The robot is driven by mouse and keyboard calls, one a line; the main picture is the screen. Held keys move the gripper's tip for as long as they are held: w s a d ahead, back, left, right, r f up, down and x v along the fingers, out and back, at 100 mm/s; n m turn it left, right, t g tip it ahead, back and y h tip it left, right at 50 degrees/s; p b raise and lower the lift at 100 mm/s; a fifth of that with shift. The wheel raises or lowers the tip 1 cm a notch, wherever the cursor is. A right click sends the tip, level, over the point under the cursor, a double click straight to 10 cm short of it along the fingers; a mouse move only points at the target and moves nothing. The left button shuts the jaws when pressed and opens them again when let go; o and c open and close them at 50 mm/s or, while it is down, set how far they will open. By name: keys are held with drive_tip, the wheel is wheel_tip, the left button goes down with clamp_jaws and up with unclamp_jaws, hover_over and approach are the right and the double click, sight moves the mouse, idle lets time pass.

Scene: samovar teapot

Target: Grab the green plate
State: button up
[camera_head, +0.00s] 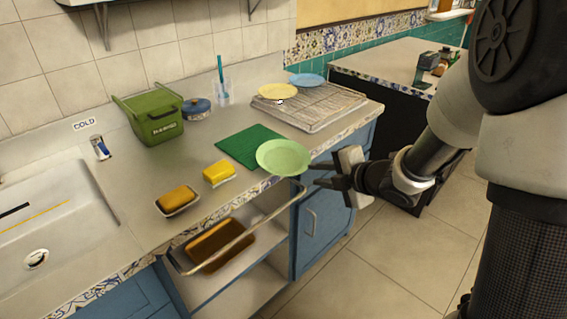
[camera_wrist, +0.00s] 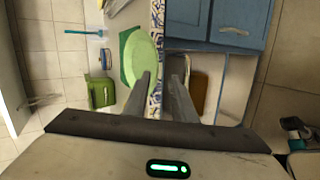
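The light green plate (camera_head: 283,157) lies at the front edge of the counter, partly on a dark green mat (camera_head: 240,146). Its rim seems to reach the counter's edge. In the wrist view the plate (camera_wrist: 139,55) is ahead, with its near part behind my left finger. My gripper (camera_head: 317,175) is open and empty, just right of the plate in the head view. In the wrist view the fingers (camera_wrist: 162,72) stand apart. A small gap seems to separate fingertips and plate; I cannot tell its exact size.
A yellow plate (camera_head: 278,91) and a blue plate (camera_head: 307,80) sit on a drying rack (camera_head: 315,107) behind. A yellow sponge (camera_head: 219,173), a soap dish (camera_head: 178,200) and a green bin (camera_head: 151,117) stand to the left. A rail (camera_head: 247,234) runs below the counter's front.

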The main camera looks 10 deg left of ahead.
sight(301, 171)
drive_tip(key=shift+a+r+b+x, duration=0.15)
drive_tip(key=shift+b+x, duration=0.25)
drive_tip(key=shift+x, duration=1)
drive_tip(key=shift+a+r+b+x, duration=0.15)
drive_tip(key=shift+b+x, duration=0.2)
drive_tip(key=shift+x, duration=1)
drive_tip(key=shift+s, duration=0.1)
drive_tip(key=shift+c, duration=0.4)
clamp_jaws()
